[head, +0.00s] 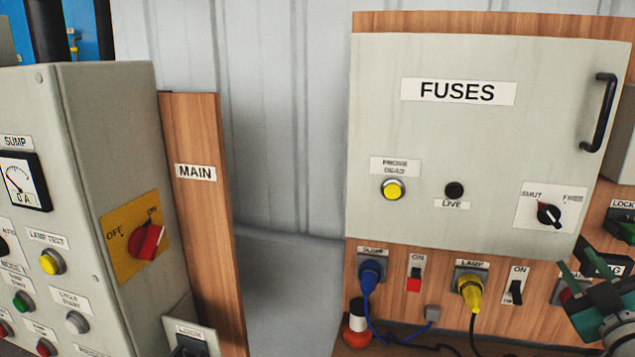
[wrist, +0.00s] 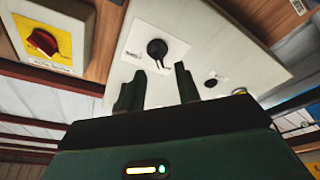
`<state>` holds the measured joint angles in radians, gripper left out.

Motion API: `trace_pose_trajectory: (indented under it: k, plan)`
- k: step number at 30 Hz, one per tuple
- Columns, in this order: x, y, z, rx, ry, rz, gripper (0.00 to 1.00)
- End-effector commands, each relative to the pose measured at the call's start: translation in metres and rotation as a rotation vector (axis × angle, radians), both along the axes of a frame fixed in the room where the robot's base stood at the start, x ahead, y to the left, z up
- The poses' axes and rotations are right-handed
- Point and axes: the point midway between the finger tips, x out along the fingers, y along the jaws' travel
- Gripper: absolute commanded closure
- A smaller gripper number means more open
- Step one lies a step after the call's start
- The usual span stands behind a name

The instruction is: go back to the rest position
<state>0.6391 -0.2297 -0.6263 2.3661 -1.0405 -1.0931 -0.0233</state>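My gripper (head: 575,256) is at the lower right of the head view, in front of the strip below the FUSES panel. In the wrist view its two dark green fingers (wrist: 159,72) stand apart with nothing between them. The black SHUT/FREE knob (head: 549,214) on the grey FUSES panel (head: 440,140) is just up and left of the gripper in the head view. A black knob on a white label (wrist: 157,49) shows just beyond the fingertips in the wrist view, with a visible gap.
A grey control box (head: 105,150) with a red OFF/ON switch (head: 148,241) stands at left, beside the wooden MAIN board (head: 200,220). Blue (head: 372,270) and yellow (head: 469,287) plugs sit below the panel, with cables hanging. A black handle (head: 600,112) sticks out at the panel's right edge.

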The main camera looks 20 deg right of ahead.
Motion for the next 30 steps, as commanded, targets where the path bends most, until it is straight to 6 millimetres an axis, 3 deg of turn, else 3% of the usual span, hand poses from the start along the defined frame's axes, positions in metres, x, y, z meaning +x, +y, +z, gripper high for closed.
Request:
trace_pose_trajectory:
  k: [3,8,11,16,20,24,27,30]
  plan:
    - [0.036,0.017,0.000,0.114,0.030,-0.048,0.67]
    - [0.071,0.051,-0.013,0.294,0.107,-0.099,0.67]
    - [0.087,0.083,-0.026,0.412,0.181,-0.113,0.67]
    - [0.099,0.155,-0.056,0.606,0.353,-0.109,0.67]
    - [0.092,0.222,-0.080,0.735,0.524,-0.085,0.67]
    - [0.066,0.298,-0.106,0.844,0.744,-0.050,0.67]
    - [0.040,0.344,-0.120,0.890,0.892,-0.025,0.67]
    - [0.018,0.373,-0.129,0.913,1.000,-0.011,0.67]
